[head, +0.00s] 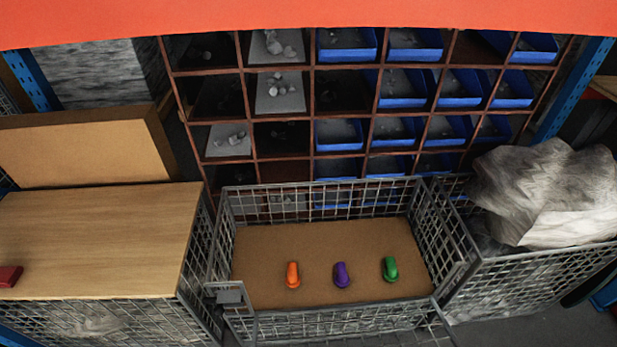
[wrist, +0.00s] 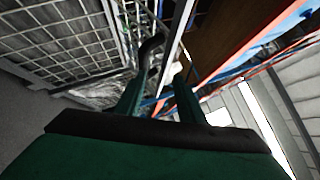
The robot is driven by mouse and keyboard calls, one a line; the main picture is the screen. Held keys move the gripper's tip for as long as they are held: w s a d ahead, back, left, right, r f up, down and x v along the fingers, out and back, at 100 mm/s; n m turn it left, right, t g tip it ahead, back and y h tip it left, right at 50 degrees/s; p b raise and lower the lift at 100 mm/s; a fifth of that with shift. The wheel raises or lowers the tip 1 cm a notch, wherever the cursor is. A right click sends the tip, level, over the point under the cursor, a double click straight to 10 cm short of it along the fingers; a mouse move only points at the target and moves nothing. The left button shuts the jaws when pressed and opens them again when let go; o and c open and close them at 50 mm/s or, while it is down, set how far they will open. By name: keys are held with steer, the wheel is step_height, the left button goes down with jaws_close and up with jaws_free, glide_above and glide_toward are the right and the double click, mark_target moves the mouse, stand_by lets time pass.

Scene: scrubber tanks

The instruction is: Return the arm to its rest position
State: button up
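My gripper (wrist: 162,82) shows in the wrist view, with two green fingers standing apart. I see nothing held between them. A dark curved piece is at the left finger's tip, and I cannot tell whether it belongs to the finger. The gripper and arm do not show in the head view. In the wrist view, wire mesh lies to the left and an orange-red beam (wrist: 262,45) to the right.
In the head view, a mesh cage (head: 325,320) holds an orange (head: 292,275), a purple (head: 341,275) and a green object (head: 390,269). A wooden-topped surface (head: 100,235) is left, a wrapped bundle (head: 550,190) right. Shelves with blue bins (head: 340,134) stand behind.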

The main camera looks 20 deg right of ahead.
steer(key=a+f+n+t+y, duration=0.2)
steer(key=a+n+t+y, duration=0.1)
steer(key=a+n+y, duration=0.35)
steer(key=a+r+n+t+y, duration=0.3)
steer(key=a+r+n+y, duration=0.2)
steer(key=r+n, duration=0.3)
step_height(320, 180, up, 30)
steer(key=s+a+n+y, duration=0.1)
steer(key=n+y, duration=0.7)
steer(key=n, duration=1.2)
steer(key=shift+s+f, duration=0.15)
steer(key=shift+s, duration=0.75)
stand_by(0.8)
